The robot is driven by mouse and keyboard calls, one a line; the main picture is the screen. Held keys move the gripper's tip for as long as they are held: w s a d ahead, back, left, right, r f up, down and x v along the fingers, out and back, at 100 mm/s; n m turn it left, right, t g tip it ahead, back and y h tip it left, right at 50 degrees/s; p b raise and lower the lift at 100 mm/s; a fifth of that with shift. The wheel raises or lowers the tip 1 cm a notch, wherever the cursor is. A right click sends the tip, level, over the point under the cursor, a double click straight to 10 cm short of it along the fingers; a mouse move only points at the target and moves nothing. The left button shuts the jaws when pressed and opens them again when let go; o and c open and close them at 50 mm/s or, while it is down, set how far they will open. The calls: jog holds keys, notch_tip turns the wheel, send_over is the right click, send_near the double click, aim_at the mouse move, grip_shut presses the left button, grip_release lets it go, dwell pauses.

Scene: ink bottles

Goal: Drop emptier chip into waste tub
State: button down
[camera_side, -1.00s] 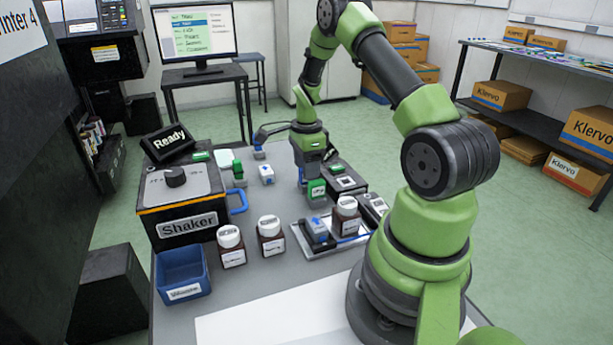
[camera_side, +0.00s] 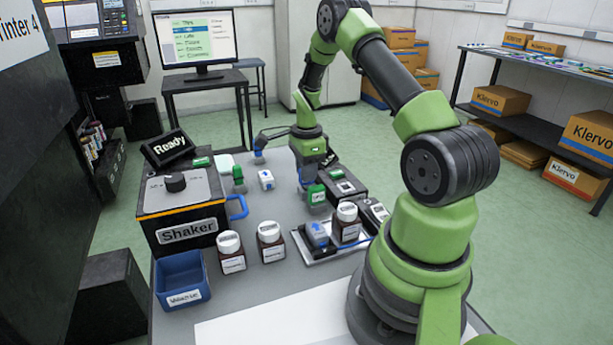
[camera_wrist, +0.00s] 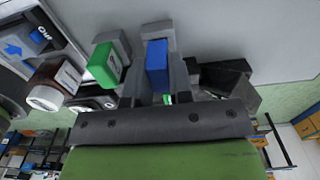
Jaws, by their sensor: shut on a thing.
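My gripper (camera_wrist: 158,68) is shut on a small grey chip with a blue face (camera_wrist: 157,57), seen between the fingers in the wrist view. A green-faced chip (camera_wrist: 104,64) stands just left of it there; it also shows in the side view (camera_side: 316,195), in front of my gripper (camera_side: 302,180). In the side view my fingers point down low over the table, and the held chip is mostly hidden. The waste tub, a blue open bin (camera_side: 183,283) with a white label, stands at the front left of the table. Fill levels cannot be read.
Two white-capped brown bottles (camera_side: 231,250) (camera_side: 270,240) stand right of the tub.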

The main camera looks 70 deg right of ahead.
notch_tip(320, 180, up, 12)
jog(key=shift+f, duration=0.15)
dwell(0.5)
dwell(1.3)
jog(key=w+a, duration=0.4)
jog(key=a, duration=0.4)
jog(key=w+a, duration=0.4)
jog(key=a, duration=2)
notch_tip(320, 180, down, 6)
jog(key=shift+d, duration=0.1)
jog(key=c, duration=0.9)
grip_release()
jog(key=shift+c, duration=0.2)
